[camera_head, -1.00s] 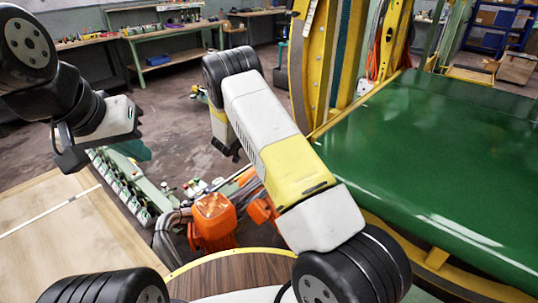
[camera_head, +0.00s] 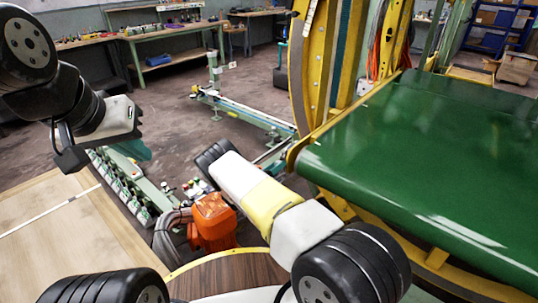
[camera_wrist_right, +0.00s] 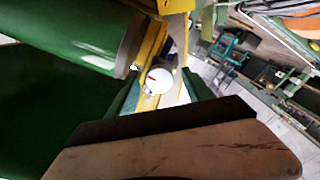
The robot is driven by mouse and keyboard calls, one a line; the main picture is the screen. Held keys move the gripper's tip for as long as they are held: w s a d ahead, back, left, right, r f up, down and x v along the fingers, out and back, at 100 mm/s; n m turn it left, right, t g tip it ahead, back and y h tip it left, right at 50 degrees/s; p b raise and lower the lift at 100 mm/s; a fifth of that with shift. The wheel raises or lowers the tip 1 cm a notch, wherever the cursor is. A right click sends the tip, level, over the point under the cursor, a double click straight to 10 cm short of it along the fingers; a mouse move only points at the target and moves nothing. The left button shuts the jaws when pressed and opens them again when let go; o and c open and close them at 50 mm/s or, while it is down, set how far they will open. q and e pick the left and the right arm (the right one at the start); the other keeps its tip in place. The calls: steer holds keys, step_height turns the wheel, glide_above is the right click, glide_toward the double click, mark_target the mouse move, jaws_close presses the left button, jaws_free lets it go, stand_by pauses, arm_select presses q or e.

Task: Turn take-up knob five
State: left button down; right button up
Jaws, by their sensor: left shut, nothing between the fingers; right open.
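A round white knob (camera_wrist_right: 159,81) with a red mark shows in the right wrist view, on a yellow frame beside the end of a green belt. I cannot read a number on it. My right gripper (camera_wrist_right: 165,122) is open, with a dark, brown-faced part of it across the bottom of that view; the knob lies beyond it, apart from it as far as I can see. In the head view my right forearm hides most of that gripper. My left gripper (camera_head: 72,158) is shut and empty above the left table, far from the knob.
A green conveyor belt (camera_head: 440,165) fills the right, with a yellow upright frame (camera_head: 325,70) behind it. An orange motor (camera_head: 212,222) stands below my right arm. A green unit (camera_head: 120,182) borders the wooden table (camera_head: 60,235). Open floor lies beyond.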

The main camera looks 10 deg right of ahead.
steer(key=shift+x, duration=0.8)
jaws_close()
